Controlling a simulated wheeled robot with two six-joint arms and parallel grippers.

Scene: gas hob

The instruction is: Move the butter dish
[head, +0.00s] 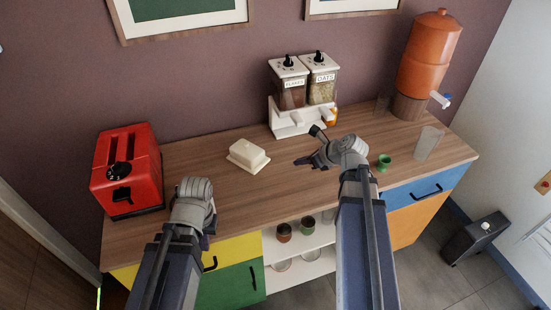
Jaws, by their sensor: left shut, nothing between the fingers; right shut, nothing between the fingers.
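The cream butter dish (248,155), with its lid on, sits on the wooden counter (215,187) left of the middle. My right gripper (303,161) is to the right of the dish, apart from it, with its dark fingers pointing left toward it. It is shut and empty. My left arm comes up at the lower left, in front of the counter. Its gripper is hidden behind its own links.
A red toaster (127,170) stands at the counter's left end. A cereal dispenser (302,95) stands behind the dish. At the right are a green cup (384,162), a clear glass (427,143) and an orange drink dispenser (428,52). Bare wood lies between toaster and dish.

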